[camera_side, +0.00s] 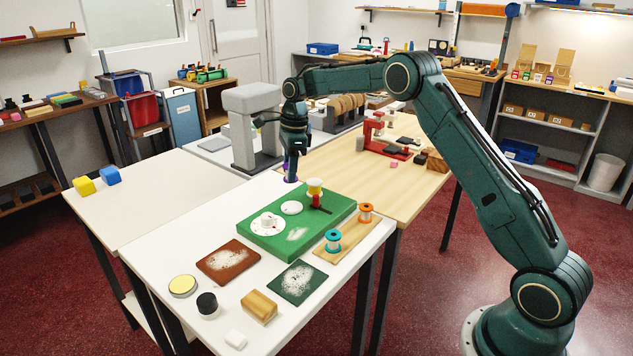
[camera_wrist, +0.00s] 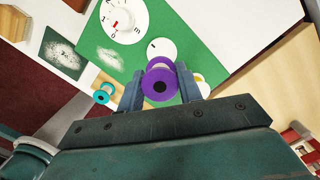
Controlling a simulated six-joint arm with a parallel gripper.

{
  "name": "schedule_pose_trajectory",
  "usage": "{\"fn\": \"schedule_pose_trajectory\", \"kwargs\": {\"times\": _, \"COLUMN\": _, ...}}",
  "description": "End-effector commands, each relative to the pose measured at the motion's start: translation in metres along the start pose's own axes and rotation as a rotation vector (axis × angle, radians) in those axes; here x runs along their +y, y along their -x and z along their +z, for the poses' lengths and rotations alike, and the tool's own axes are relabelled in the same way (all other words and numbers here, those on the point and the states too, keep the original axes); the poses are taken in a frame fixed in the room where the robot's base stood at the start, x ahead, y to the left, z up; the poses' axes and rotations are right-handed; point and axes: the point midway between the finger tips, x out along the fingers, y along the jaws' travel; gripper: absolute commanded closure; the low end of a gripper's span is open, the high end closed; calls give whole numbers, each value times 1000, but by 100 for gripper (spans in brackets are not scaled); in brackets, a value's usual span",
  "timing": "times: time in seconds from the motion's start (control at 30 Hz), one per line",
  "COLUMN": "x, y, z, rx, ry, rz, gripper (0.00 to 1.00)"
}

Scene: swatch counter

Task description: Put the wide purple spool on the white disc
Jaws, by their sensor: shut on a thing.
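The wide purple spool (camera_wrist: 160,84) sits between the two fingers of my gripper (camera_wrist: 160,80) in the wrist view, and my gripper is shut on it. In the side view, a bit of the purple spool (camera_side: 290,173) shows below my gripper (camera_side: 291,168), above the far left edge of the green board (camera_side: 255,213). The plain white disc (camera_side: 292,208) lies bare on the green board, nearer the camera than the spool. In the wrist view the white disc (camera_wrist: 161,46) shows just beyond the spool, its edge close to or partly covered by it.
A larger white dial (camera_side: 267,227) with a knob is on the same board. Teal (camera_side: 333,241) and orange (camera_side: 365,212) spools stand on a wooden strip. A grey post machine (camera_side: 252,125) stands behind.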

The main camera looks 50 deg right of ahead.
Motion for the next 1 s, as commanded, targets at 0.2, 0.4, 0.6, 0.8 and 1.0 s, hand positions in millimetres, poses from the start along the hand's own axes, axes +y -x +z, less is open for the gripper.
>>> {"fn": "schedule_pose_trajectory", "kwargs": {"times": 0.2, "x": 0, "y": -4, "z": 0, "rx": 0, "ry": -3, "rz": 0, "gripper": 86}}
{"fn": "schedule_pose_trajectory", "kwargs": {"times": 0.4, "x": 0, "y": -22, "z": -2, "rx": 0, "ry": -3, "rz": 2, "gripper": 86}}
{"fn": "schedule_pose_trajectory", "kwargs": {"times": 0.6, "x": 0, "y": -27, "z": -3, "rx": 0, "ry": -1, "rz": 0, "gripper": 86}}
{"fn": "schedule_pose_trajectory", "kwargs": {"times": 0.8, "x": 0, "y": -38, "z": -4, "rx": 1, "ry": -2, "rz": 3, "gripper": 86}}
{"fn": "schedule_pose_trajectory", "kwargs": {"times": 1.0, "x": 1, "y": -64, "z": -7, "rx": 2, "ry": -1, "rz": 3, "gripper": 86}}
